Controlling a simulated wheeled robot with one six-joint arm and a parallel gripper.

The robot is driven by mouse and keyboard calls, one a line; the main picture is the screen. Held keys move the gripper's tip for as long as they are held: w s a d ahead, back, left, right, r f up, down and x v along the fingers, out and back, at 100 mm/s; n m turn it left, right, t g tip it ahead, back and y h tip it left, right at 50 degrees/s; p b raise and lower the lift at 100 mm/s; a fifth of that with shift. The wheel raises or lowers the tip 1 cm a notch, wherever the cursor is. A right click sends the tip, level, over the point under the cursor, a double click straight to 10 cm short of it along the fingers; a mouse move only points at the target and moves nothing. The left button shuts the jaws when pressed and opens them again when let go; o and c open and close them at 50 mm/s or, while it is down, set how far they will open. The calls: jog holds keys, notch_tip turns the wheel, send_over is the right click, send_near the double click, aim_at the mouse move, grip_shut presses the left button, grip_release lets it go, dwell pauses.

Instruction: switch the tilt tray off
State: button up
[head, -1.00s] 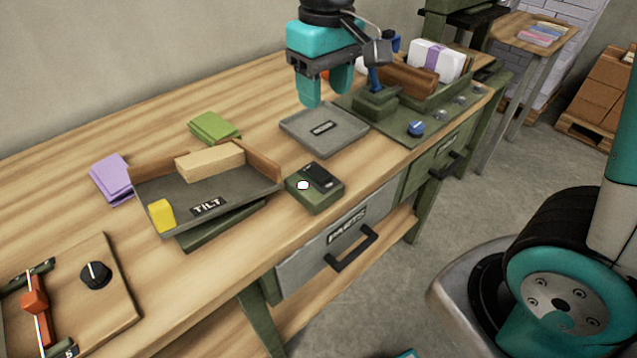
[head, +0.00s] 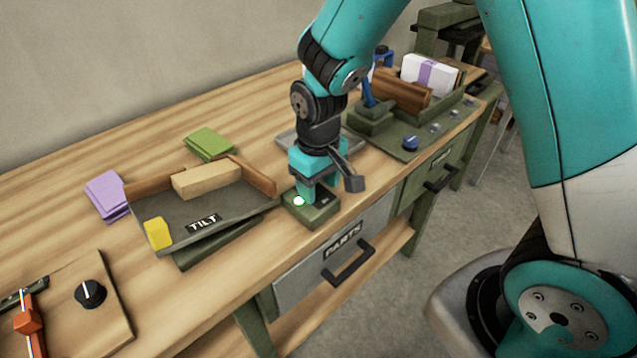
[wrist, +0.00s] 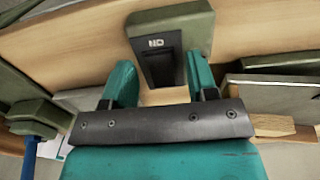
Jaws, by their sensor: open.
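The tilt tray (head: 180,215) is a grey tray with wooden sides, labelled TILT, on a dark green base. It looks tilted. It holds a wooden block (head: 205,181) and a yellow block (head: 158,233). Right of it is a small green switch box (head: 313,216) with a pale greenish lamp (head: 299,201). My gripper (head: 318,190) is over this box, pointing down, and partly hides its black rocker. In the wrist view, the rocker (wrist: 158,68) shows an ON mark and lies between my open, empty fingers (wrist: 162,85). I cannot tell whether they touch it.
A grey flat tray (head: 285,139) is just behind my gripper. A green panel (head: 400,150) with a lever and blue knob is farther right. A board (head: 105,300) with a black dial is front left. The PARTS drawer (head: 310,262) is below the bench edge.

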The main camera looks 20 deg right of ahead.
jog(key=shift+f, duration=0.2)
jog(key=shift+c, duration=0.2)
jog(key=c, duration=0.9)
jog(key=r+g+p, duration=0.1)
jog(key=p, duration=0.1)
jog(key=shift+w+p, duration=0.15)
jog(key=shift+p, duration=0.2)
jog(key=shift+w+a+f+g+h+p, duration=0.15)
jog(key=shift+g+h+p, duration=0.25)
jog(key=shift+g+p, duration=0.4)
jog(key=shift+f, duration=0.2)
jog(key=o, duration=0.9)
jog(key=shift+o, duration=0.2)
jog(key=shift+r, duration=0.1)
